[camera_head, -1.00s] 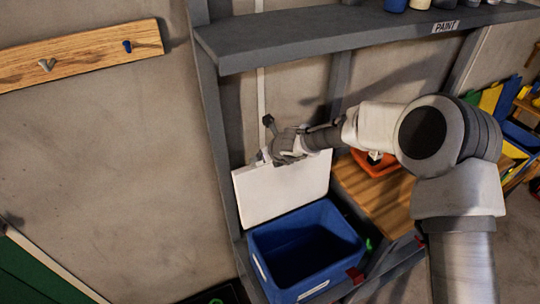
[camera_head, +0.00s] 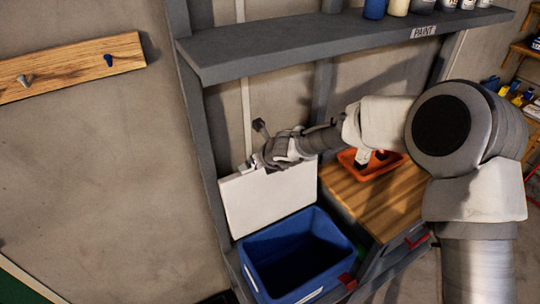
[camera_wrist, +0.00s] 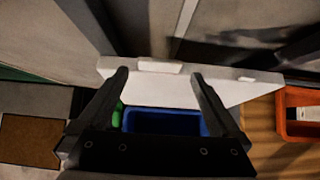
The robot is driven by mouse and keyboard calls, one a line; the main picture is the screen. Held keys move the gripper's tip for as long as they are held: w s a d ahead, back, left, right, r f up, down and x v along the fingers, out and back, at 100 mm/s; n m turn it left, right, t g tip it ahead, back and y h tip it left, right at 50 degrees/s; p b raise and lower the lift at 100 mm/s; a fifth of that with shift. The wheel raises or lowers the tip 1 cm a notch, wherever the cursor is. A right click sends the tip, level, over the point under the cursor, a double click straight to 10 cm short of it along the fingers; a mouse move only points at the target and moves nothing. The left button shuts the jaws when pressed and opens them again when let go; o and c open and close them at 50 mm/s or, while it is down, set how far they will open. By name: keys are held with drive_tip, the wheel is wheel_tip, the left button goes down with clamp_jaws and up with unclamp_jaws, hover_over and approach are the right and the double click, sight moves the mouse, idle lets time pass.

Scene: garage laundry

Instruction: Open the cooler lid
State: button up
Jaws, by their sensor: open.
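The blue cooler (camera_head: 262,248) stands low between the shelf posts, and its dark inside shows in the head view. Its white lid (camera_head: 235,205) stands raised at the back, near upright. My gripper (camera_head: 256,163) is at the lid's top edge in the head view, partly hidden by the wrist. In the wrist view my gripper (camera_wrist: 160,80) is open, its two dark fingers apart with nothing held between them. The white lid (camera_wrist: 215,88) lies just beyond the fingertips, and the blue cooler (camera_wrist: 165,122) shows below between the fingers. I cannot tell whether a finger touches the lid.
A wooden surface (camera_head: 385,205) with an orange tray (camera_head: 350,165) is right of the cooler. A grey shelf (camera_head: 300,53) with paint containers hangs above my arm. A wooden peg rail (camera_head: 60,72) is on the left wall.

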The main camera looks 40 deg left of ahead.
drive_tip(key=p+v, duration=0.2)
drive_tip(key=v, duration=1.1)
drive_tip(key=shift+r+p, duration=0.2)
drive_tip(key=shift+p, duration=0.2)
